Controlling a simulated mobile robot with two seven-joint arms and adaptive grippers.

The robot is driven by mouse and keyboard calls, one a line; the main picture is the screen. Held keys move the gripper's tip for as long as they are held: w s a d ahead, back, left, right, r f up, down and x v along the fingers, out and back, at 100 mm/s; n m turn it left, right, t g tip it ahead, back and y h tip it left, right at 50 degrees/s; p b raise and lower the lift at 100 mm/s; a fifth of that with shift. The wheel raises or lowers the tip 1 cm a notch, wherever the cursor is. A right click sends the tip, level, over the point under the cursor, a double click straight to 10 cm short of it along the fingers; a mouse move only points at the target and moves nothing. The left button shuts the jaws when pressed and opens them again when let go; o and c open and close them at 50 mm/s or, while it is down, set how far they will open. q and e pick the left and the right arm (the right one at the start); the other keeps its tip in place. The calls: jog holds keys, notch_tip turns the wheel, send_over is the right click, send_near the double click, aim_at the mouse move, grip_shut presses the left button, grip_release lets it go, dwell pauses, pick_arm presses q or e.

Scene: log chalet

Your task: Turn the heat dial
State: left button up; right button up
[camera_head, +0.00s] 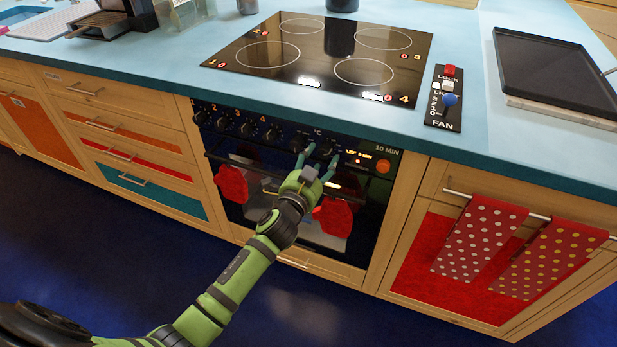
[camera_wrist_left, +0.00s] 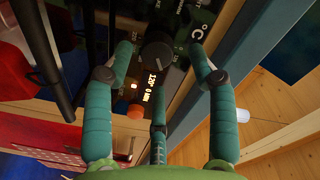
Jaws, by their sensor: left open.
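The oven's control panel (camera_head: 345,150) carries a row of dark knobs below the hob. A dark round dial (camera_wrist_left: 155,52) near a "°C" mark shows in the left wrist view, between the fingertips; I take it for the heat dial. In the head view my gripper largely hides it. My left gripper (camera_head: 318,158) is open at the panel; it also shows in the left wrist view (camera_wrist_left: 162,55), with one fingertip on each side of the dial. I cannot tell whether the fingers touch it. A lit display (camera_wrist_left: 151,88) seems to read 120° and 0 MIN. My right gripper is out of view.
An orange round button (camera_head: 383,166) sits right of the display. Red mitts (camera_head: 231,184) hang at the oven front, below the panel. The blue worktop edge (camera_head: 420,168) overhangs the panel. Spotted red towels (camera_head: 480,237) hang on a rail to the right.

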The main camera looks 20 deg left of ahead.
pick_arm(q)
jog(key=s, duration=0.9)
jog(key=shift+a+r, duration=0.2)
jog(key=shift+r, duration=0.05)
